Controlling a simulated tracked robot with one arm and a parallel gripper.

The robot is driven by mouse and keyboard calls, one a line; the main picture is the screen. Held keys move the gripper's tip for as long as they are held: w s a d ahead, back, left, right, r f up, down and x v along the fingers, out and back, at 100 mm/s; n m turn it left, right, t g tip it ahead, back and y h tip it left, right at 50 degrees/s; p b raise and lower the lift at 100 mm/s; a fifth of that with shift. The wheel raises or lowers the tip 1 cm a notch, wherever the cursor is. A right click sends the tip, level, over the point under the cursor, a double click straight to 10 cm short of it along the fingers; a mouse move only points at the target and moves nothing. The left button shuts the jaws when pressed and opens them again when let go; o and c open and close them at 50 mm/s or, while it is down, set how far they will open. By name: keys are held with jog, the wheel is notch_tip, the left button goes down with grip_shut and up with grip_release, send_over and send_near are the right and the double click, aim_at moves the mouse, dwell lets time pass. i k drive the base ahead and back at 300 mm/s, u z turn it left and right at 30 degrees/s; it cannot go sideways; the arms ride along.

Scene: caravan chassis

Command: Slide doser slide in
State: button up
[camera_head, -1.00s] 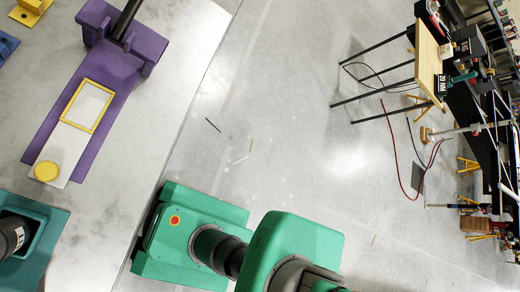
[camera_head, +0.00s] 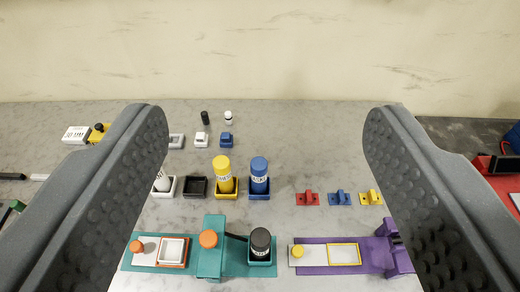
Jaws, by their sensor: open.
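My gripper (camera_head: 264,130) is open and empty, with its two grey padded fingers wide apart at the left and right of the head view. Below and between them, a purple doser base (camera_head: 372,258) lies on the worktop. It carries a white slide (camera_head: 311,257) with a yellow knob (camera_head: 297,251) at its left end and a yellow-framed window (camera_head: 344,254). A teal doser base (camera_head: 211,262) lies to its left. It carries a white slide (camera_head: 151,246) with an orange knob (camera_head: 136,246) and an orange-framed window (camera_head: 172,251). My gripper touches neither slide.
A black bottle (camera_head: 261,243) stands at the teal base's right end. Yellow (camera_head: 223,175) and blue (camera_head: 260,175) bottles stand in holders behind. Small red (camera_head: 308,198), blue (camera_head: 340,198) and yellow (camera_head: 371,197) blocks lie right of them. A pale wall (camera_head: 260,50) closes the back.

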aim_at(145, 249)
jog(key=u, duration=0.05)
jog(key=k, duration=1.5)
jog(key=u, duration=0.45)
jog(key=i, duration=1)
